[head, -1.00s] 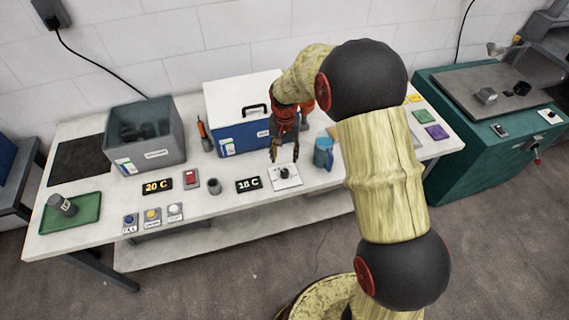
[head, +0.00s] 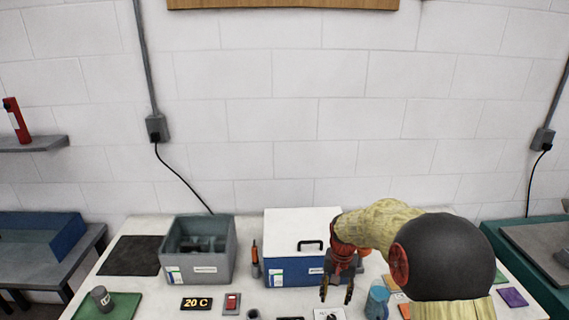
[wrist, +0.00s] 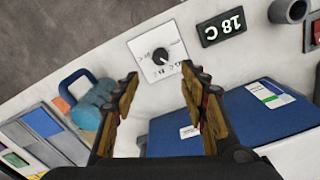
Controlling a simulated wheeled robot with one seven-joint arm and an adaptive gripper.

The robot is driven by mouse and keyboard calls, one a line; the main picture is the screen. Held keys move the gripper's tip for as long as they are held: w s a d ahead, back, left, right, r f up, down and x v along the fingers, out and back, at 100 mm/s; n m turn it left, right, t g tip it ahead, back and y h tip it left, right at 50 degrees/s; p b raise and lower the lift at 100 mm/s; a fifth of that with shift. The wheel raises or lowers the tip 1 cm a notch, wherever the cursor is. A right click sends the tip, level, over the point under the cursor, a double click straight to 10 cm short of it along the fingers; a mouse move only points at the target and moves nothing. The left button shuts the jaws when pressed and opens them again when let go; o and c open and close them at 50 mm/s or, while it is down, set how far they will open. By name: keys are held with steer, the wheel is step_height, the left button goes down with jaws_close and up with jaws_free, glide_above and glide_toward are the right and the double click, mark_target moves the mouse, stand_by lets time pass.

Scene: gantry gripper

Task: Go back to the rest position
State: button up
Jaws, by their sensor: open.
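My gripper (head: 336,292) is open and empty above the white table (head: 142,226), in front of the blue box with a white lid (head: 290,272). In the wrist view my gripper (wrist: 158,95) has its two fingers spread apart, with nothing between them. Beyond the fingertips lies a white plate with a black dial knob (wrist: 160,54). The dial plate (head: 328,314) is cut by the bottom edge in the head view. My arm reaches in from the lower right and hides part of the table.
A blue mug (head: 377,302) stands right of my gripper. A display reading 18 C (wrist: 223,26) lies beside the dial. A grey bin (head: 197,250), a 20 C display (head: 196,304) and a green tray (head: 112,306) are further left. The space above the table is clear.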

steer(key=s+r+n+t, duration=0.2)
steer(key=s+r, duration=0.9)
steer(key=s, duration=0.4)
steer(key=s+r+n+t, duration=0.2)
steer(key=s+r+t, duration=0.1)
steer(key=s+r, duration=0.9)
steer(key=s, duration=0.3)
steer(key=shift+r+t, duration=0.25)
steer(key=shift+t, duration=0.05)
steer(key=shift+s, duration=0.1)
